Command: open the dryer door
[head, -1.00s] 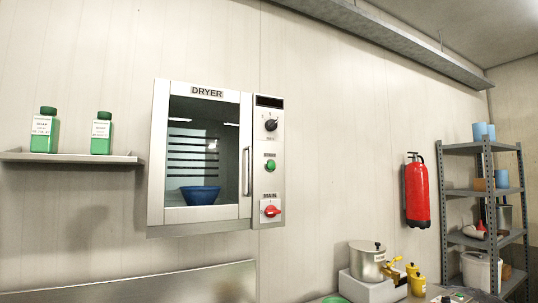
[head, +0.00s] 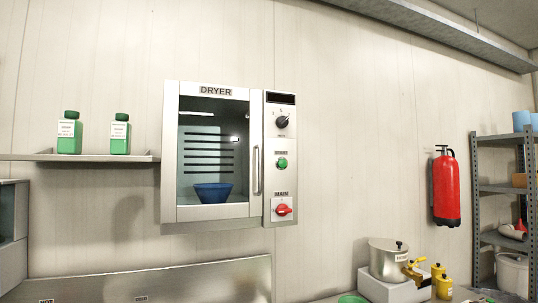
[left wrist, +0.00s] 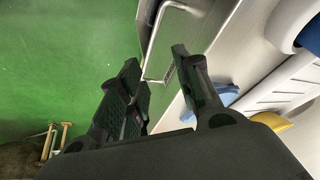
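The dryer (head: 226,155) is mounted on the wall in the head view. Its glass door looks closed, with a vertical bar handle (head: 256,171) on the door's right side. A blue bowl (head: 213,192) sits inside behind the glass. In the left wrist view my left gripper (left wrist: 158,75) has its two dark fingers apart with nothing seen between them. It is not at the dryer; a green floor and a metal bar lie beyond it. My right gripper is in neither view.
A control panel with a black knob, a green button and a red switch (head: 283,209) is right of the door. A shelf (head: 90,157) with two green bottles is to the left. A pot (head: 389,258) stands below right. A fire extinguisher (head: 446,188) hangs farther right.

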